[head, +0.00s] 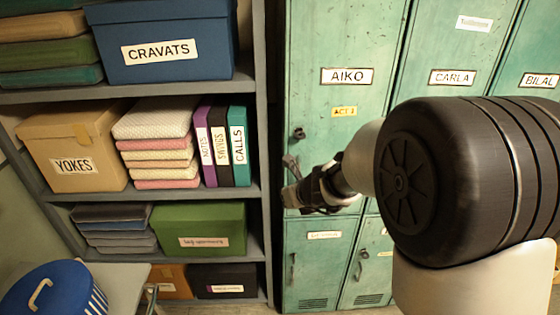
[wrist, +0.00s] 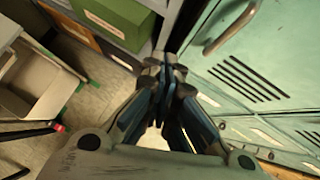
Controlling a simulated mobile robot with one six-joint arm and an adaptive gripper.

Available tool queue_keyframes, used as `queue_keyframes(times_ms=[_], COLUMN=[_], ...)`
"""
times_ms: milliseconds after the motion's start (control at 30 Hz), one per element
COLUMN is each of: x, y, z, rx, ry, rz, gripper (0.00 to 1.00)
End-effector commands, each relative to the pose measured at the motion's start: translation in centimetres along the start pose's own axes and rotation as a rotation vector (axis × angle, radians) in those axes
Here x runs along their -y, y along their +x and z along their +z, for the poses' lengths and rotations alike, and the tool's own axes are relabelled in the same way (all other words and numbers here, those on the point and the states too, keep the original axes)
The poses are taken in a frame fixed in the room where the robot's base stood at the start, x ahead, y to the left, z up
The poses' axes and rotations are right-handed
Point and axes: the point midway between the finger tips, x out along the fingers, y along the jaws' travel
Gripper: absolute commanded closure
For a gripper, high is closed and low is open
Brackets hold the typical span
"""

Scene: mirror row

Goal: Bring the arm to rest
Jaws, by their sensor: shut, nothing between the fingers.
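My gripper (head: 291,181) is in front of the green locker marked AIKO (head: 335,113) in the head view, close to the edge between the locker and the shelf unit. A large black and white part of my arm fills the right side and hides much of the lockers there. In the wrist view my gripper (wrist: 168,72) points down past the locker's lower part, with the fingertips together. Nothing is held between the fingers.
Shelves (head: 205,196) with labelled boxes and folders stand left of the lockers. A blue lidded basket (head: 45,290) is on a table (head: 122,280) at the lower left. The wrist view shows open floor (wrist: 95,103) and a pale open bin (wrist: 40,85).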

Motion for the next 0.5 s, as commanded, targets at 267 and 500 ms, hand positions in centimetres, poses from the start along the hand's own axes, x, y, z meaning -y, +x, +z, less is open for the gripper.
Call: queue_keyframes(times_ms=[267, 500], x=[-3.0, -8.6], y=[-5.8, -17.5], z=[2.1, -1.4], rx=[0.071, 0.124], ry=[-0.414, -1.376], rz=[0.075, 0.201], gripper=[1.00, 1.00])
